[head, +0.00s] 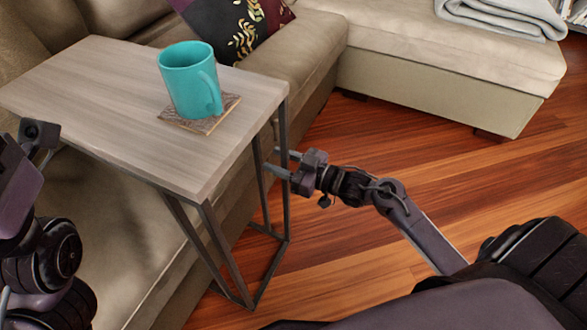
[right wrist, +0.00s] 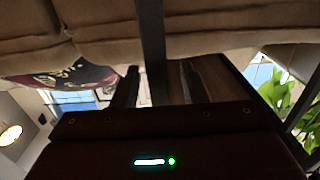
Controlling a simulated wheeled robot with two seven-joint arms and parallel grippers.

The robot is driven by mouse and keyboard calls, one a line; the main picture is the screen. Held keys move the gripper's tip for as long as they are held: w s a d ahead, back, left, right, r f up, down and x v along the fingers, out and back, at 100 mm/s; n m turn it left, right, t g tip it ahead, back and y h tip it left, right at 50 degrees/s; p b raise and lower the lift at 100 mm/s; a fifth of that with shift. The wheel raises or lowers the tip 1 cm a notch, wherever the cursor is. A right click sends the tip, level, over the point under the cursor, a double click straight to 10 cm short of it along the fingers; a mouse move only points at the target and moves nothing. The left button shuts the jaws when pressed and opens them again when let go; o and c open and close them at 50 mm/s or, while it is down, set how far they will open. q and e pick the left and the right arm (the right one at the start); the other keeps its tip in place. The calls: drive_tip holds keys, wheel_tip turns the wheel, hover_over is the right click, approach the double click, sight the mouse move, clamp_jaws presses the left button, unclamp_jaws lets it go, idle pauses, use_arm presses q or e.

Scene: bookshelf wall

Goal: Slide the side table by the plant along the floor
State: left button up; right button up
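The side table (head: 110,90) has a pale wood top and a thin dark metal frame. It stands against the beige sofa, its top reaching over the seat. A teal mug (head: 188,82) stands on a square coaster (head: 222,108) near the top's right corner. My right gripper (head: 280,163) is low beside the table's right side, at its upright legs. In the right wrist view a dark table leg (right wrist: 152,40) passes between its two parted fingers, with gaps beside it. Part of my left arm shows at the left edge; its fingers do not show.
The sofa's chaise (head: 430,70) with a folded grey blanket (head: 505,15) lies behind. A dark patterned cushion (head: 240,25) rests on the sofa. Wood floor (head: 380,150) is clear right of the table. Green plant leaves (right wrist: 285,95) show in the right wrist view.

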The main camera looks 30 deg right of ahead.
drive_tip(key=shift+w+a, duration=0.25)
drive_tip(key=shift+w, duration=0.1)
clamp_jaws()
idle(1.3)
